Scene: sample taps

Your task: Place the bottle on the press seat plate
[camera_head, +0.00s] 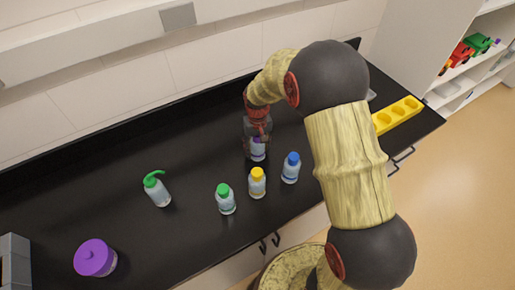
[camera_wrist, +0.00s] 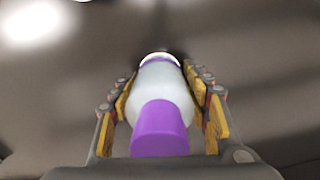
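A clear bottle with a purple cap and pale blue label (camera_head: 258,152) is under my gripper (camera_head: 257,138) on the far side of the black counter. In the wrist view the purple-capped bottle (camera_wrist: 162,98) lies between the two fingers of my gripper (camera_wrist: 161,90), which close in against its sides. Whether the bottle's base touches the counter is unclear. A grey block-like device (camera_head: 14,262) is cut off at the left edge; it may be the press, and no seat plate can be made out.
Bottles with green (camera_head: 225,199), yellow (camera_head: 257,183) and blue (camera_head: 291,168) caps stand in front of my gripper. A green pump bottle (camera_head: 158,190) and purple-lidded jar (camera_head: 96,258) stand left. A yellow holed rack (camera_head: 397,116) is at right. The counter's back left is clear.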

